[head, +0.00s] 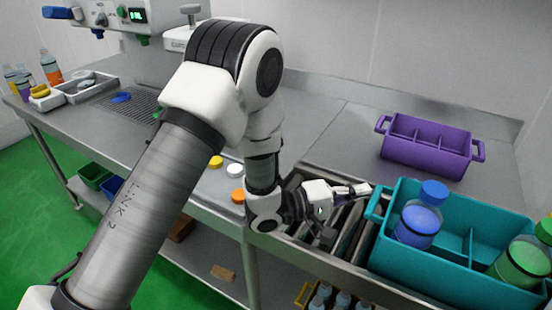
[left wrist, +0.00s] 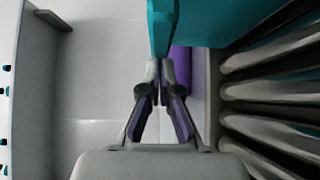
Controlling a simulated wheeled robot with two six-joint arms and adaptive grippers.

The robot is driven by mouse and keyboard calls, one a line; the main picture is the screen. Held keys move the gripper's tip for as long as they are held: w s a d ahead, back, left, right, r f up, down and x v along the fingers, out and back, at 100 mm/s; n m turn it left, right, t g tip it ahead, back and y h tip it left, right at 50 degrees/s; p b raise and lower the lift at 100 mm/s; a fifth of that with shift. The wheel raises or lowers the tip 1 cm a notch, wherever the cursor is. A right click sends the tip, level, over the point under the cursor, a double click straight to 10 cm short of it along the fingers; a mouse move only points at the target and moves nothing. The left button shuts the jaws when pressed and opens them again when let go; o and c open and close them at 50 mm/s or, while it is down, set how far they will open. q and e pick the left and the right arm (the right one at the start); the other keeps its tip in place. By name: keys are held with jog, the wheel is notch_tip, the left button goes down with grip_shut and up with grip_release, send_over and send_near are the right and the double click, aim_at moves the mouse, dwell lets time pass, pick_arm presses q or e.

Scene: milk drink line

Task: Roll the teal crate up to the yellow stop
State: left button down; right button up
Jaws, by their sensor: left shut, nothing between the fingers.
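The teal crate (head: 455,254) stands on the roller track (head: 345,240) at the right of the head view. It holds a blue-capped bottle (head: 418,222) and a green-capped bottle (head: 527,258). My left gripper (head: 362,190) is shut and empty, its tips close to the crate's left end handle. In the left wrist view the closed fingertips (left wrist: 160,72) are close to the teal crate's edge (left wrist: 162,25); I cannot tell whether they touch. I cannot make out the yellow stop with certainty. My right gripper is out of view.
A purple divided crate (head: 428,148) stands on the steel counter behind the track. Yellow, white and orange caps (head: 238,196) lie on the counter to the left. A machine stands at the back left. Bare rollers lie left of the teal crate.

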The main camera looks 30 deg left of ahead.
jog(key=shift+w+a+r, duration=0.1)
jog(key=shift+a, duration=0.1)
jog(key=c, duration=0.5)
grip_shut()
pick_arm(q)
jog(key=v, duration=0.8)
